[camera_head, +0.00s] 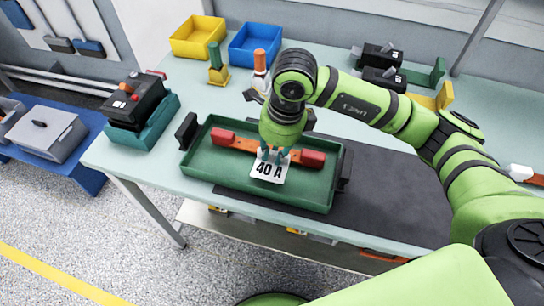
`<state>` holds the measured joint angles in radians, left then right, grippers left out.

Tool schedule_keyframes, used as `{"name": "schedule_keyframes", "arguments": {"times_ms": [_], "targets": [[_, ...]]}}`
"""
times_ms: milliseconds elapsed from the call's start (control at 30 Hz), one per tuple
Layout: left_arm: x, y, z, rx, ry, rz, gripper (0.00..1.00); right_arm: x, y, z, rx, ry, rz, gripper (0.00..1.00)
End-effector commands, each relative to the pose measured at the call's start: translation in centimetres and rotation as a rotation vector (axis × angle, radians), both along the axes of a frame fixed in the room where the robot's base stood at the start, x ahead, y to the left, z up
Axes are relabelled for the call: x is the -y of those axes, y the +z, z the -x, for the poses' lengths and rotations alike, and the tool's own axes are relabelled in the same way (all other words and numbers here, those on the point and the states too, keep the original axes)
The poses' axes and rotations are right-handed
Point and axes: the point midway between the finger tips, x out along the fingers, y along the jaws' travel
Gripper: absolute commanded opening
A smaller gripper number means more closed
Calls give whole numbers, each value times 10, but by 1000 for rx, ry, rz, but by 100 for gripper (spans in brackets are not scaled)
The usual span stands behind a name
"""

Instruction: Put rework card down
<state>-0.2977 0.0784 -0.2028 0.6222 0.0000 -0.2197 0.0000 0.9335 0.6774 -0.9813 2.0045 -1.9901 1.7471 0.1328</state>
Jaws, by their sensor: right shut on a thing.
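A white card marked "40 A" (268,171) is at the fingertips of my right gripper (273,155), which is shut on it. The card is tilted toward the camera, over the middle of a green tray (205,165) on the table. I cannot tell whether its lower edge touches the tray floor. An orange bar with red end blocks (312,159) lies across the tray behind the card, partly hidden by the gripper. My left gripper is not in view.
A black device in a teal holder (142,131) stands left of the tray. Yellow (198,48) and blue (253,60) bins, a green-handled tool (216,63) and black breaker-like units (381,56) are at the back. A dark mat (395,190) lies bare on the right.

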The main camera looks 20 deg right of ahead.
Motion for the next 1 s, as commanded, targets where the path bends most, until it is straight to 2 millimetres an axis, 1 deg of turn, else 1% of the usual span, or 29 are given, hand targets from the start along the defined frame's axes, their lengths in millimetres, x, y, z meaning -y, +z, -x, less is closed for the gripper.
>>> {"name": "schedule_keyframes", "arguments": {"times_ms": [67, 333, 400, 633, 767, 800, 1000], "targets": [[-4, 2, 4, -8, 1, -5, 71, -3, -4, 0, -3, 0, 1, 0], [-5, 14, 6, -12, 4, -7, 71, -2, -38, 0, -3, 0, 1, 0], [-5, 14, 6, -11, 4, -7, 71, -2, -42, -1, 0, 1, 1, 0], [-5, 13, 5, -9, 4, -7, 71, -3, -43, -1, 1, 1, 1, 0], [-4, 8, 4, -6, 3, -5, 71, -2, -47, -1, 1, 1, 1, 0], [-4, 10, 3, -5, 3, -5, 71, -2, -45, -1, 1, 1, 1, 31], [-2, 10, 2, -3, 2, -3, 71, -2, -45, -1, 0, 1, 1, 31]]}}
